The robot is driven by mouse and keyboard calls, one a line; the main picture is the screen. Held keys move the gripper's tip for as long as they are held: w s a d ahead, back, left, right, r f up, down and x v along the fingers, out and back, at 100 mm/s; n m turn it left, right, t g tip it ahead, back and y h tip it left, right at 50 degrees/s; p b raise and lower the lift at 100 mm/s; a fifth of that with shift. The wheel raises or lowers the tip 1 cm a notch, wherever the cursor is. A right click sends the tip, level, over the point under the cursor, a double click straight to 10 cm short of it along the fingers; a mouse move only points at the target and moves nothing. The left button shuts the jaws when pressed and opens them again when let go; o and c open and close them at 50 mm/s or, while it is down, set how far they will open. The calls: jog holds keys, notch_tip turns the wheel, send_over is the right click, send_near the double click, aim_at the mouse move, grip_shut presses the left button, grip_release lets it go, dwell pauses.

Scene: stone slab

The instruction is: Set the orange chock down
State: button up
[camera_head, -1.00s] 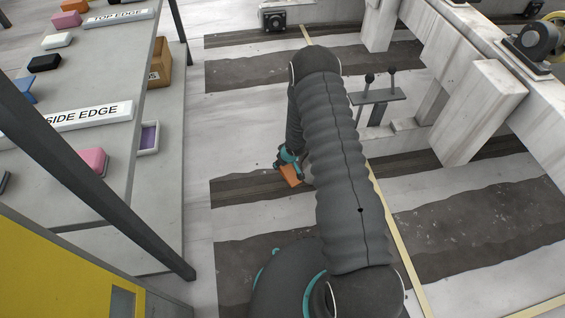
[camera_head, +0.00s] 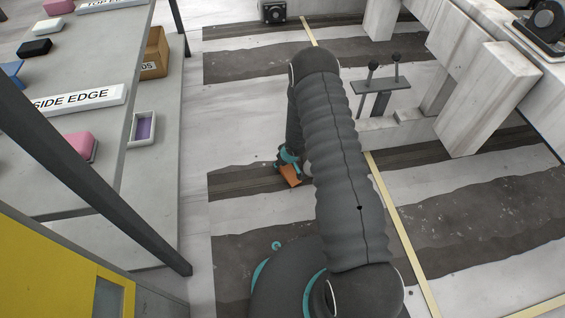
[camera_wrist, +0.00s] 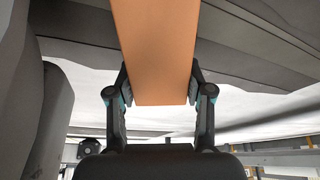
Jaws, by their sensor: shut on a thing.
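The orange chock (camera_head: 290,175) is held in my gripper (camera_head: 288,164), left of my arm in the head view. In the wrist view the orange chock (camera_wrist: 153,55) fills the upper middle, with a finger of my gripper (camera_wrist: 157,92) pressed on each side of it. The chock appears to be off the floor, over or near a dark strip, but I cannot tell its exact height. My arm hides part of the gripper and the floor to its right.
A grey table (camera_head: 115,165) on the left carries coloured blocks and a "SIDE EDGE" sign (camera_head: 75,98). A cardboard box (camera_head: 154,53) and a white tray (camera_head: 143,128) sit on its lower shelf. A lever stand (camera_head: 378,88) and stone blocks (camera_head: 488,100) are at right. Striped floor between is clear.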

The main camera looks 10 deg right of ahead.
aim_at(289, 171)
jog(key=shift+f+b, duration=0.55)
jog(key=shift+f, duration=0.15)
jog(key=o, duration=1.4)
jog(key=v, duration=1.2)
jog(key=shift+s, duration=0.1)
